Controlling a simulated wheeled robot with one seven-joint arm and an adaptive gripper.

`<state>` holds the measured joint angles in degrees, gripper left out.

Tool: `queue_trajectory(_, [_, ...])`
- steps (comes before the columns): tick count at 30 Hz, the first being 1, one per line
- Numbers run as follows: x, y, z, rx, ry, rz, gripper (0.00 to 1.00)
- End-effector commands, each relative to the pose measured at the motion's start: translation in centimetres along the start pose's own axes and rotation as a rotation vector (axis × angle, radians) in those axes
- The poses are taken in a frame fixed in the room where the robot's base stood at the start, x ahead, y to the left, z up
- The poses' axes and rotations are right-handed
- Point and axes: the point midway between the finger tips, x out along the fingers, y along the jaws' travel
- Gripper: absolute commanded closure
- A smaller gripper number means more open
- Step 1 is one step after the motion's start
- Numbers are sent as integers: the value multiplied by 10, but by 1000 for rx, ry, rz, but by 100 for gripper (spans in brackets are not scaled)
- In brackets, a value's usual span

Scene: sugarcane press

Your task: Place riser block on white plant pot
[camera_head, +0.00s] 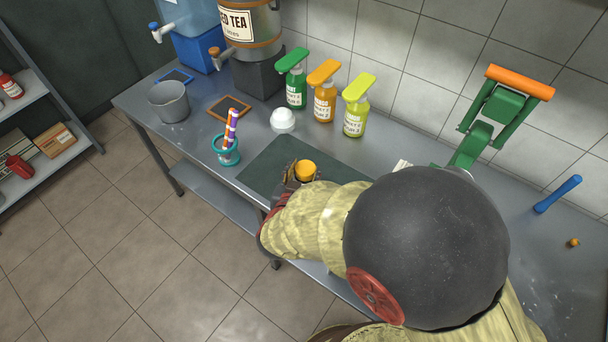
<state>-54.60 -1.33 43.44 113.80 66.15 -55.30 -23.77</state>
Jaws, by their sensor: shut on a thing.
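My gripper (290,173) is over the dark green mat on the bench, mostly hidden behind my own arm. It is shut on a small yellow-orange piece with a round, flat top (305,170). This piece may be the riser block; its lower part is hidden. A small white rounded thing (283,120) stands on the bench behind the mat, beyond my gripper and apart from it. It is the only white pot-like thing I see, but I cannot tell its shape for certain.
A teal cup with striped straws (227,150) stands left of the mat (265,166). Green (294,88), orange (324,100) and yellow (356,115) pump bottles stand behind. A grey pot (168,101) is at left. A green press (485,120) stands at right.

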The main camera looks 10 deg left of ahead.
Motion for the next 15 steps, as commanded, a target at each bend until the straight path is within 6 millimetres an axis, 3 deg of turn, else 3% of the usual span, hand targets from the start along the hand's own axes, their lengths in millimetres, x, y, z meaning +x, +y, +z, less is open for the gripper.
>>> queue_trajectory(11, [2, 0, 3, 2, 2, 0, 81])
queue_trajectory(12, [1, 0, 3, 2, 2, 0, 54])
queue_trajectory(15, [1, 0, 2, 2, 2, 0, 48])
